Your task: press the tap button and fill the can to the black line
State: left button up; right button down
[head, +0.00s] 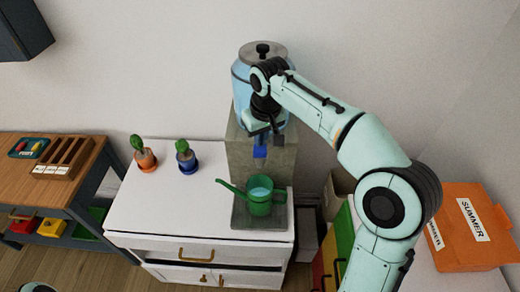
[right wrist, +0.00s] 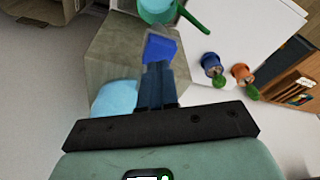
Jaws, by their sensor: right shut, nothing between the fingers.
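The green watering can (head: 258,208) stands upright on the grey base of the water dispenser (head: 243,160), below its tap, spout to the left. Pale blue water shows inside it; I cannot make out a black line. The can also shows at the top of the right wrist view (right wrist: 183,14). The blue tap button (head: 260,152) is on the dispenser's front. My right gripper (head: 264,138) is shut and empty, its fingertips at the button; in the right wrist view they overlap the button (right wrist: 160,48), but contact is unclear. My left gripper is out of view.
The dispenser's blue jar (head: 240,84) is partly behind my right arm. Two small potted plants (head: 145,158) (head: 186,160) stand on the white cabinet (head: 160,205) at left. An orange SUMMER box (head: 468,230) is at right. The cabinet top's front left is clear.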

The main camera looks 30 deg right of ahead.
jog(key=shift+f, duration=0.2)
jog(key=shift+f+b, duration=0.4)
jog(key=shift+f, duration=0.45)
dwell(6.5)
